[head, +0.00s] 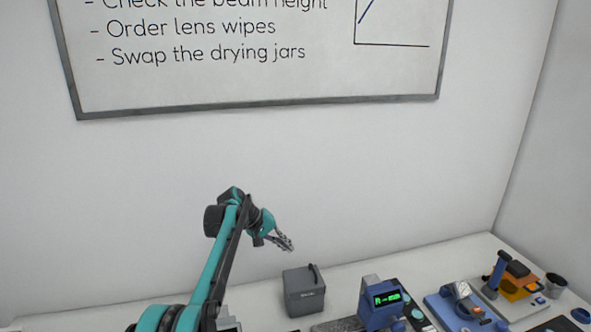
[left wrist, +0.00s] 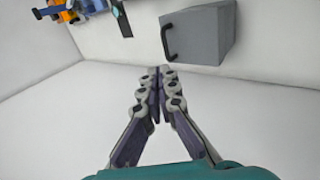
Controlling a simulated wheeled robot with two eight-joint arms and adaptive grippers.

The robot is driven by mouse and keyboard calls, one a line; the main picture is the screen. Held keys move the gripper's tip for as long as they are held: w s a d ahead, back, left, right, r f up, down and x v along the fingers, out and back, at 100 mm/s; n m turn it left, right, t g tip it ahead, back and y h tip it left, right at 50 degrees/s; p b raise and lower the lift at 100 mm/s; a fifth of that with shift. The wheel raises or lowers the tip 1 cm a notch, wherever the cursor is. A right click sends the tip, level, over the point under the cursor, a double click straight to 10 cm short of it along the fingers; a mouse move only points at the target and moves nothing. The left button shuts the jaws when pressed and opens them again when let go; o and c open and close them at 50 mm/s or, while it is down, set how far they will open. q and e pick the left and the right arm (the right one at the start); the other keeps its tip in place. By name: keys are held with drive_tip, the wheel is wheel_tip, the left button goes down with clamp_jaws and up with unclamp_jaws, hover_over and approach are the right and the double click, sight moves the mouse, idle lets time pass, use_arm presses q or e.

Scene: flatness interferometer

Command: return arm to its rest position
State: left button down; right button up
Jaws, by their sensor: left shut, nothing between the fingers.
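My left arm is teal and black and comes up from the lower left in the head view. Its gripper (head: 287,244) is raised above the bench, up and to the left of a grey box. In the left wrist view the gripper's fingers (left wrist: 158,72) meet at the tips, with nothing between them. My right gripper is not in either view.
The grey box (head: 304,291) with a dark handle stands on the white bench; it also shows in the left wrist view (left wrist: 205,38). To its right are a blue device with a green display (head: 386,299), a blue-based instrument (head: 466,308) and a dark cup (head: 555,284). A whiteboard (head: 250,75) hangs behind.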

use_arm(q)
drive_tip(key=s+a+r+m+t+y+b, duration=0.1)
drive_tip(key=s+a+y+b, duration=0.2)
drive_tip(key=s, duration=0.8)
drive_tip(key=s+a+r+t+y+b, duration=0.1)
drive_tip(key=s+a+b, duration=0.3)
drive_tip(key=s, duration=0.6)
drive_tip(key=s+a+f+m+t+y+b, duration=0.1)
drive_tip(key=s+a+f, duration=0.3)
drive_tip(key=s+f, duration=0.4)
drive_tip(key=s+a+f+t+y+b, duration=0.2)
drive_tip(key=s+a+f, duration=0.2)
drive_tip(key=s+f, duration=0.4)
drive_tip(key=s, duration=0.6)
drive_tip(key=shift+s+m+b, duration=0.3)
drive_tip(key=shift+m+b, duration=0.1)
drive_tip(key=shift+f, duration=0.1)
